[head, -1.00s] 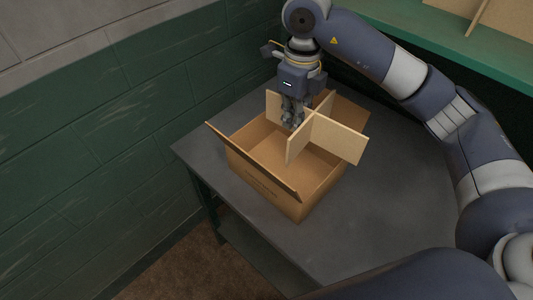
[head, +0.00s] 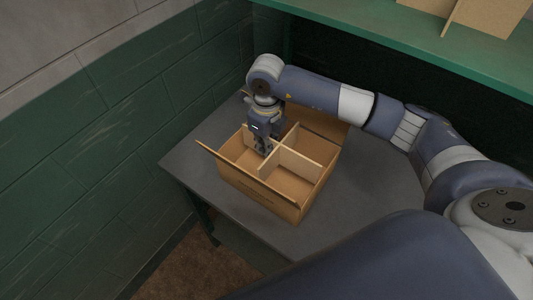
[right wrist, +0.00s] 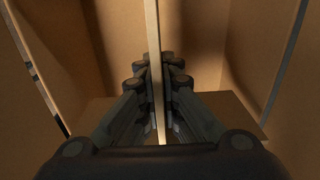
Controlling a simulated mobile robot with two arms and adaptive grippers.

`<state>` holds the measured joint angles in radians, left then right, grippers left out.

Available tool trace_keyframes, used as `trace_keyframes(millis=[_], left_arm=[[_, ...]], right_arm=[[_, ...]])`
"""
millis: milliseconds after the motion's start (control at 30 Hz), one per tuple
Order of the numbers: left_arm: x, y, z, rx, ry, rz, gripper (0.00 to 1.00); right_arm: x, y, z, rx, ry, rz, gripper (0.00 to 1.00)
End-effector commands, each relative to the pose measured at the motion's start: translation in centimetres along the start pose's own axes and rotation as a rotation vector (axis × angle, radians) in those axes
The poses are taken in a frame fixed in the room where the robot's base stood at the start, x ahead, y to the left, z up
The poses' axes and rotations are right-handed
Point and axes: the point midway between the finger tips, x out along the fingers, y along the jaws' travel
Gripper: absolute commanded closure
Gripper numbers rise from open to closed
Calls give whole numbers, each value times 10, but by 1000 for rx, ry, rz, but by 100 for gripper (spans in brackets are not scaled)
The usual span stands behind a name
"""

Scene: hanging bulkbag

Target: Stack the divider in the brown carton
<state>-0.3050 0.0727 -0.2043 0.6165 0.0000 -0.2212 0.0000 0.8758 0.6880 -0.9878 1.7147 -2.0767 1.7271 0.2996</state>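The brown carton (head: 262,197) stands open on the grey table with its flaps spread outward. The cross-shaped divider (head: 297,163) sits down inside the carton, its top edges near the level of the rim. My right gripper (head: 264,148) reaches down into the carton and is shut on a divider panel. In the right wrist view the fingers press on both sides of the thin panel (right wrist: 154,60), with carton walls around them. The divider's lower edges are hidden by the carton. My left gripper is not in view.
The grey table (head: 225,208) has free room in front of the carton and to its right. A green shelf (head: 400,50) at the back right holds another cardboard divider (head: 470,14). A green and grey block wall (head: 110,130) stands close on the left.

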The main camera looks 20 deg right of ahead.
Motion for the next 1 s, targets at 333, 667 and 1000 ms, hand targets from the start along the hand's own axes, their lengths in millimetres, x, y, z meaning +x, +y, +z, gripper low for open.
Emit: trace_keyframes(millis=[333,667,1000], left_arm=[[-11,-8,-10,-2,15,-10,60],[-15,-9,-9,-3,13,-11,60],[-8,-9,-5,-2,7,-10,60]], right_arm=[[31,1,0,0,2,2,100],[53,0,1,-1,-1,0,100],[59,0,1,0,-1,0,89]])
